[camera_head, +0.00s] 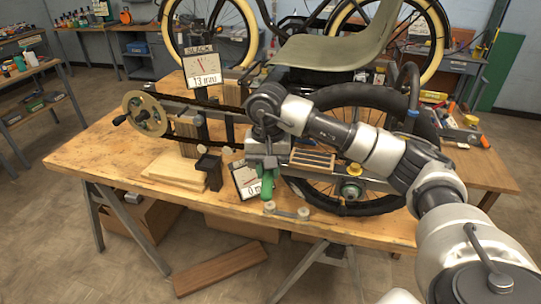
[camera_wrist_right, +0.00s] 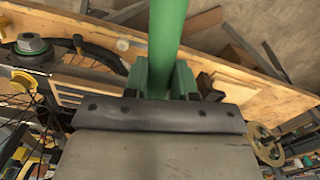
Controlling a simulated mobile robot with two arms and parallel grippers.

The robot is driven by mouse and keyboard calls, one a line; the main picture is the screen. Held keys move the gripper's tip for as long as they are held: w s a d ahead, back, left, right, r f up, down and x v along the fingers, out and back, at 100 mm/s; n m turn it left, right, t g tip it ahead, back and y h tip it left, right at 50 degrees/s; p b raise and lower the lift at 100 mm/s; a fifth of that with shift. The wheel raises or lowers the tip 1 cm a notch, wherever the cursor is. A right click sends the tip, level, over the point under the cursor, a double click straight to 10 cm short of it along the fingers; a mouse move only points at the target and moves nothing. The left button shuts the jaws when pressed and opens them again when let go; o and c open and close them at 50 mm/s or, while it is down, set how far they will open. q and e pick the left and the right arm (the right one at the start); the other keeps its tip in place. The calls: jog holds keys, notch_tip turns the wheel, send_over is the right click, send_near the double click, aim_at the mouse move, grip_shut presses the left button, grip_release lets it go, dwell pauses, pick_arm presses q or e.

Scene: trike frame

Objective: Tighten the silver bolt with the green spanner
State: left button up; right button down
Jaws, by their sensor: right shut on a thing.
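My right gripper (camera_head: 265,182) is above the front edge of the workbench, left of the wheel, shut on the green spanner (camera_head: 267,185). In the right wrist view the spanner's green handle (camera_wrist_right: 168,30) runs up from between the fingers (camera_wrist_right: 160,80); its ends are out of sight. The wheel (camera_head: 325,195) lies to the right, with a hub at its middle (camera_head: 350,190) that carries a greenish ring. The hub also shows in the right wrist view (camera_wrist_right: 32,45), apart from the spanner. I cannot clearly pick out the silver bolt. My left gripper is out of view.
The wooden workbench (camera_head: 95,160) bears a chain with a crank sprocket (camera_head: 146,113), a slack gauge (camera_head: 202,68) reading 13 mm and a partly hidden second gauge (camera_head: 246,182). A small bar with round ends (camera_head: 287,211) lies at the front edge. A toolbox (camera_head: 458,128) stands right.

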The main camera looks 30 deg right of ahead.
jog(key=shift+r+p, duration=1.05)
jog(key=shift+r, duration=1.1)
jog(key=s+a+f+n, duration=0.7)
jog(key=s+a+f, duration=0.3)
jog(key=s, duration=0.3)
jog(key=shift+a+f+b, duration=0.3)
jog(key=shift+a+b, duration=0.05)
jog(key=shift+a, duration=0.2)
jog(key=shift+s, duration=0.1)
